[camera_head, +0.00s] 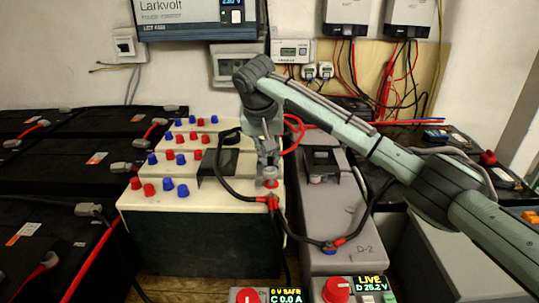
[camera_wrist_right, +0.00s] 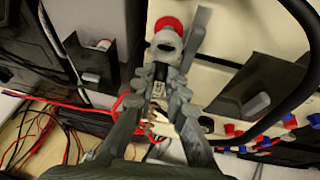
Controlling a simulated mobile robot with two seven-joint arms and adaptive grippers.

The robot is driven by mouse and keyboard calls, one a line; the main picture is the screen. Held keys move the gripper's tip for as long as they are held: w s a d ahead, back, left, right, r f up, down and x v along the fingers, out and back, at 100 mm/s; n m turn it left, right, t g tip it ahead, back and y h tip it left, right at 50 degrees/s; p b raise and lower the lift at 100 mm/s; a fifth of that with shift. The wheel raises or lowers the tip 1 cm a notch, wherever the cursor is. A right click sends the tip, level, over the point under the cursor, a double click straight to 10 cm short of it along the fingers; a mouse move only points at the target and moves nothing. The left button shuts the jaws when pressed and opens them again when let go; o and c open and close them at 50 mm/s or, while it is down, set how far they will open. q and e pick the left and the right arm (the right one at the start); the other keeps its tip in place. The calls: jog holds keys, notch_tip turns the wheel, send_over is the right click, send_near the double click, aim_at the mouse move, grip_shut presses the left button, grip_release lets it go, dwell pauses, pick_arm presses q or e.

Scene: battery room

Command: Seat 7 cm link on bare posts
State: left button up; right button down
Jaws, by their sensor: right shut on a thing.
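My right gripper (camera_head: 268,160) points down at the front right of the cream-topped battery block (camera_head: 145,197). In the right wrist view its fingers (camera_wrist_right: 168,50) are shut on a small pale grey piece (camera_wrist_right: 167,41). A round red post base (camera_wrist_right: 168,24) shows just beyond that piece; it also shows under the fingertips in the head view (camera_head: 271,184). I cannot tell whether the held piece touches the post. A black cable with a red end (camera_head: 272,201) lies just in front. I cannot make out the 7 cm link. My left gripper is out of view.
Several red and blue caps (camera_head: 168,184) stand in rows on the block. A black upright cover (camera_head: 212,170) stands left of my gripper. The grey battery D-2 (camera_head: 350,222) is at the right. Black cables loop around my gripper. Two displays with red knobs (camera_head: 336,289) stand in front.

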jog(key=shift+f, duration=1.2)
dwell(1.4)
jog(key=c, duration=1.5)
grip_release()
jog(key=shift+o, duration=0.5)
jog(key=o, duration=0.3)
jog(key=shift+o, duration=0.2)
jog(key=shift+r, duration=4)
